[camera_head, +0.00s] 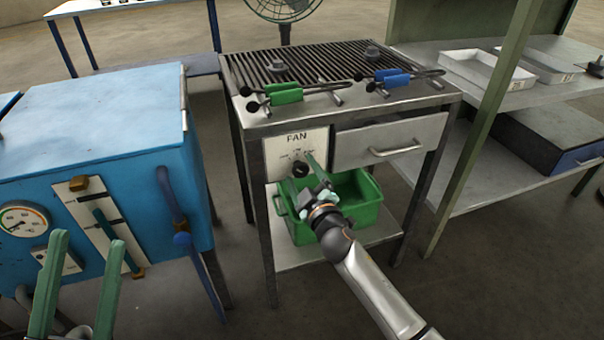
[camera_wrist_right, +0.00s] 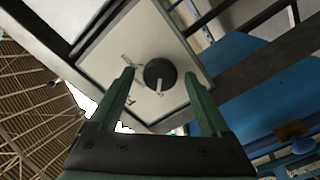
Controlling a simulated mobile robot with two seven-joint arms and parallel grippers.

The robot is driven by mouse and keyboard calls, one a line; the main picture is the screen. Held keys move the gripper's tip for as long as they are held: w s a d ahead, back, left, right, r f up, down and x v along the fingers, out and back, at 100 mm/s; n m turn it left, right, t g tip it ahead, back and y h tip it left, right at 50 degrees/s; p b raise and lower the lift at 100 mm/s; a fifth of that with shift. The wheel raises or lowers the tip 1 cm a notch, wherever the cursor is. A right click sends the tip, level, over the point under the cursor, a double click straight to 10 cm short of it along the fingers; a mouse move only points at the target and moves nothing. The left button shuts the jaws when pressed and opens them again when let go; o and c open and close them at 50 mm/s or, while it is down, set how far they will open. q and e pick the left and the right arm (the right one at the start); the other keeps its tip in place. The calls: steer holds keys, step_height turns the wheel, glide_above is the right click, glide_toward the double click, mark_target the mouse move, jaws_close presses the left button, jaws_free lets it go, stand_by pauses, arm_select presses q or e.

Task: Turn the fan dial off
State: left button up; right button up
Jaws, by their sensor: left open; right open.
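The fan dial (camera_head: 300,169) is a round black knob on a pale panel (camera_head: 312,137) marked FAN, on the front of the grated table. Small labels around it are too small to read. In the right wrist view the dial (camera_wrist_right: 160,73) shows a white pointer mark toward the bottom of the picture. My right gripper (camera_head: 298,171) is open in front of the panel. In its wrist view its two fingers (camera_wrist_right: 159,75) stand on either side of the dial, with gaps; contact does not show. My left gripper (camera_head: 87,238) is open and empty before the blue furnace.
The blue furnace (camera_head: 90,115) with its gauge and levers stands at left. A green bin (camera_head: 360,212) sits on the shelf below the dial. A drawer (camera_head: 390,143) is right of the panel. Green-handled tongs (camera_head: 286,94) and blue-handled tongs (camera_head: 392,79) lie on the grate.

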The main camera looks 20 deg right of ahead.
steer(key=shift+s, duration=0.2)
arm_select(q)
steer(key=w+f+n+g+y+p, duration=0.1)
steer(key=w+f+n+y, duration=0.4)
steer(key=f+y, duration=0.1)
steer(key=shift+a+f+p, duration=0.35)
steer(key=shift+a+f, duration=0.1)
steer(key=shift+f, duration=0.35)
arm_select(e)
steer(key=s, duration=1.2)
steer(key=shift+d, duration=0.25)
steer(key=shift+s, duration=0.1)
